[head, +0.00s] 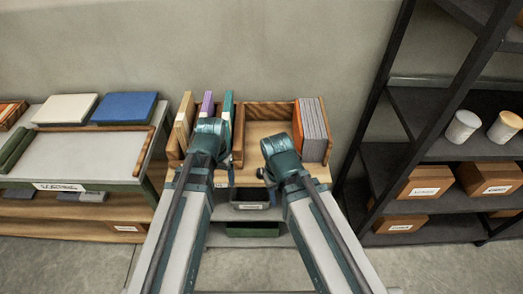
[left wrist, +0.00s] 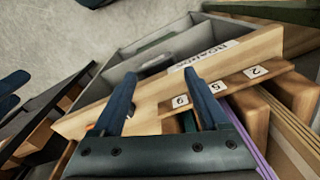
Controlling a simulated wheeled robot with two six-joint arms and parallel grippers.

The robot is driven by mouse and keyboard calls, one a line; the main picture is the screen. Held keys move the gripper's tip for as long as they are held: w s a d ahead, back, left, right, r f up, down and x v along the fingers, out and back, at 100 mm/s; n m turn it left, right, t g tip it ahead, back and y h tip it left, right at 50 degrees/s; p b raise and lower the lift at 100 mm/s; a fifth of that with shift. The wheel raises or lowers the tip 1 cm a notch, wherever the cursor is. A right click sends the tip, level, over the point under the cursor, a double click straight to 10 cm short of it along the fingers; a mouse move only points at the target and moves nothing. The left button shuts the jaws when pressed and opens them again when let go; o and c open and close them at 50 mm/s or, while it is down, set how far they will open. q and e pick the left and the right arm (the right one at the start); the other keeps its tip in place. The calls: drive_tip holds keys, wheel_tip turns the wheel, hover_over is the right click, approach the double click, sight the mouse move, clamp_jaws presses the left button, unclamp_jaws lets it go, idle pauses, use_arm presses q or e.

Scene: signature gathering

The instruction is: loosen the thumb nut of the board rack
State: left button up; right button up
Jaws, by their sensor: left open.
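The board rack (head: 239,145) is a wooden rack on a bench in the middle of the head view. Yellow, purple (head: 207,104) and teal boards stand in its left part, and orange and grey boards (head: 313,128) at its right end. Its wooden front edge with number tags (left wrist: 180,101) crosses the left wrist view. I cannot pick out the thumb nut. My left gripper (head: 210,130) is over the rack's left part; in the left wrist view its blue fingers (left wrist: 160,74) are apart, with nothing held. My right gripper (head: 279,148) is over the rack's middle; its fingers are hidden.
A bench (head: 85,150) at left bears a cream and a blue slab (head: 124,107). A dark shelf (head: 425,150) at right holds cups and brown boxes (head: 489,178). Grey bins (head: 250,197) sit below the rack. The rack's middle floor is bare.

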use_arm(q)
drive_tip(key=w+d+r+m+p, duration=0.3)
drive_tip(key=w+r+m+p, duration=0.1)
drive_tip(key=r, duration=0.2)
drive_tip(key=m, duration=1.2)
approach(261, 171)
use_arm(e)
wheel_tip(261, 171, up, 6)
drive_tip(key=r, duration=0.1)
use_arm(q)
drive_tip(key=shift+g, duration=0.3)
drive_tip(key=f+b, duration=0.2)
drive_tip(key=b, duration=0.2)
drive_tip(key=f+b, duration=0.3)
drive_tip(key=b, duration=0.2)
drive_tip(key=f+b, duration=0.3)
drive_tip(key=b, duration=0.1)
drive_tip(key=shift+w+f+b, duration=0.2)
drive_tip(key=shift+w+b, duration=0.05)
drive_tip(key=shift+b, duration=0.1)
use_arm(e)
wheel_tip(261, 171, down, 14)
drive_tip(key=shift+f, duration=0.15)
use_arm(q)
drive_tip(key=shift+c, duration=0.4)
clamp_jaws()
